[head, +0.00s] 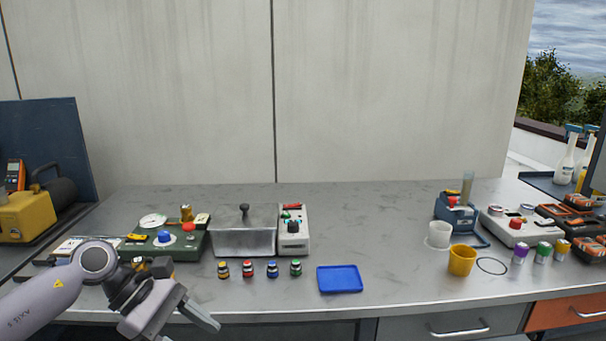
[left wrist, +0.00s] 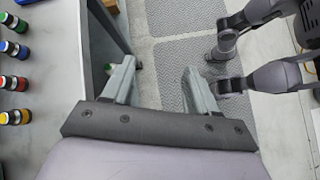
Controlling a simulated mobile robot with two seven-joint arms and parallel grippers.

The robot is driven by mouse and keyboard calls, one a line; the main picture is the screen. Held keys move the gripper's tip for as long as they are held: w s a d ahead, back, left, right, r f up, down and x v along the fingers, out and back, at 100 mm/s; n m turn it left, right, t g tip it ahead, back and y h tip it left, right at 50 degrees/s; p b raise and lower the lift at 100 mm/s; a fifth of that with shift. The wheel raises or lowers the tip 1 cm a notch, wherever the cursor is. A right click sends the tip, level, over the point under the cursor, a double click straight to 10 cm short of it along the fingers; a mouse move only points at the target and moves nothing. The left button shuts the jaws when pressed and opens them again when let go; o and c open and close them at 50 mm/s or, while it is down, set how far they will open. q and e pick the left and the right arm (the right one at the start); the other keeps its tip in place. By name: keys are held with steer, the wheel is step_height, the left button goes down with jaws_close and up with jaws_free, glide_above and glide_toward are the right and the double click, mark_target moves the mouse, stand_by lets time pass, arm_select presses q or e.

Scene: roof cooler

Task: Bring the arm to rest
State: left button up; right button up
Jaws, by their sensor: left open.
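My left arm comes in from the lower left in the head view. Its left gripper (head: 207,322) is at the front edge of the grey bench (head: 400,275), low in the picture. In the left wrist view the left gripper (left wrist: 160,75) has its two fingers apart with nothing between them. Floor matting shows beyond the fingers, and the bench lies to the left. My right gripper is not in view.
Several small jars with coloured lids (head: 248,269) stand near the front edge, close to the left gripper. A blue tray (head: 340,279) lies right of them. A metal box (head: 243,238) stands behind. A yellow cup (head: 461,260) is farther right. The bench middle is clear.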

arm_select(q)
steer(key=s+d+r+n+t+h, duration=0.2)
steer(key=s+d+n+t+h, duration=0.1)
steer(key=d+n+h, duration=0.65)
steer(key=a+f+n+t+y+p, duration=0.15)
steer(key=f+n+t+y, duration=0.25)
steer(key=n, duration=0.7)
steer(key=s+a+f+n+t+y, duration=0.1)
steer(key=a+f+n+t+y, duration=0.3)
steer(key=n, duration=0.8)
steer(key=a+f+n+t+y, duration=0.1)
steer(key=f+n+t+y, duration=0.35)
steer(key=n, duration=0.65)
steer(key=s+a+f+n+g+y, duration=0.3)
steer(key=s+f+n+g+y, duration=0.1)
steer(key=s+f+n, duration=0.7)
steer(key=shift+s+a+f+g+p, duration=0.35)
steer(key=shift+s+a+g+p, duration=0.1)
steer(key=shift+s, duration=0.35)
